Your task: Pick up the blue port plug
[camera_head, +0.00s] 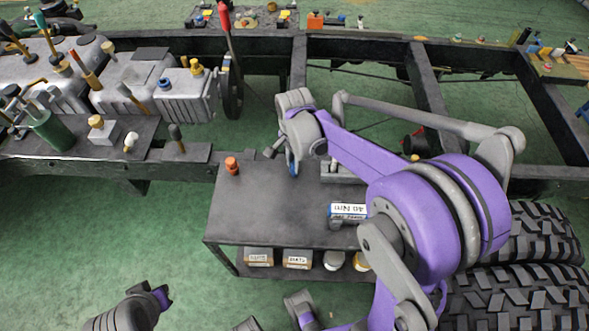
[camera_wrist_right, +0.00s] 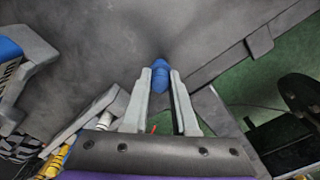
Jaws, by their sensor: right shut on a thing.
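The blue port plug (camera_wrist_right: 161,75) is a small rounded blue piece between the two grey fingertips of my right gripper (camera_wrist_right: 161,84) in the right wrist view. The fingers press on it from both sides. In the head view, the right gripper (camera_head: 283,157) points down over the dark side table, and a sliver of the blue plug (camera_head: 292,163) shows below the wrist. The wrist and arm hide most of it there. I cannot tell whether it touches the tabletop. Parts of my left arm show at the lower left, but no left fingers are visible.
Bins sit on the shelf below.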

